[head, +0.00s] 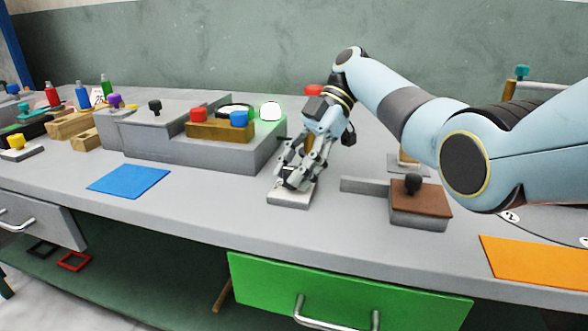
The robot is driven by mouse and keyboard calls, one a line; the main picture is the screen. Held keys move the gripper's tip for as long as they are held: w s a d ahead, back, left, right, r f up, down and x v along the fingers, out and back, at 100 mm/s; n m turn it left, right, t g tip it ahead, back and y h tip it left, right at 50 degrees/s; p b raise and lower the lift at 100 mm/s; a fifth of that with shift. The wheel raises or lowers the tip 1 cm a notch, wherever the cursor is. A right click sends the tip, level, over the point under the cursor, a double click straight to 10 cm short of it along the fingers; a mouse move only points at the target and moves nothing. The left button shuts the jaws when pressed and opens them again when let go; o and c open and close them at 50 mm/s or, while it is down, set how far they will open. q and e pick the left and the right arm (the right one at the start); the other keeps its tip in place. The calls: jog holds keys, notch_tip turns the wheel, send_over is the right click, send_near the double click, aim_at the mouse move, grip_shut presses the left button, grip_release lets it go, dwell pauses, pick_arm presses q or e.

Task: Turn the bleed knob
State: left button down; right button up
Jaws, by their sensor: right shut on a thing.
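A small pale plate (289,200) lies on the worktop near its middle, with a dark knob (291,184) on it, which I take to be the bleed knob. My right gripper (293,181) reaches down from the upper right with its fingers around the knob, and it is shut on it. The fingers hide most of the knob, so I cannot tell how far it is turned. My left gripper is not in view.
A grey press housing with red and blue buttons and a lit green-white lamp (270,111) stands behind left. A blue mat (129,181) and orange mat (535,262) lie flat. The green drawer (345,290) is below.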

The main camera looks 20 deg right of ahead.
jog(key=o, duration=1.2)
jog(key=shift+c, duration=0.2)
